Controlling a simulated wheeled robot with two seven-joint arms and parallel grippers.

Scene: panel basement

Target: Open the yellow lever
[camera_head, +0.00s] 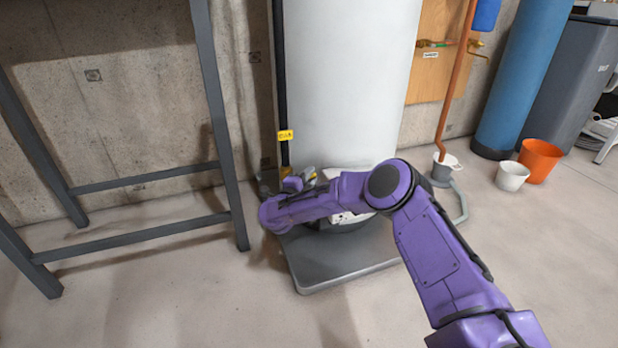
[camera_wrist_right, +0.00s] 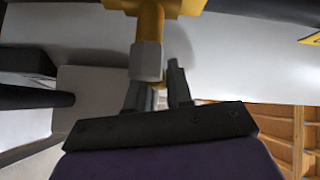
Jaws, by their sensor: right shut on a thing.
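The yellow lever (camera_wrist_right: 149,25) shows at the top of the right wrist view, a yellow bar with a grey six-sided end piece pointing down towards my fingers. In the head view a small yellow fitting (camera_head: 286,172) shows at the foot of the black pipe, beside the tank. My right gripper (camera_head: 298,182) is down at this fitting; its dark fingers (camera_wrist_right: 160,78) are close together and shut at the lever's grey end. The fingers and my purple arm partly hide the contact. My left gripper is not in view.
The white tank (camera_head: 350,80) stands on a grey base (camera_head: 345,262) just behind my arm. A dark metal frame (camera_head: 215,110) stands to the left. A yellow tag (camera_head: 285,134) hangs on the black pipe (camera_head: 279,70). Orange (camera_head: 540,160) and white (camera_head: 511,177) buckets stand right.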

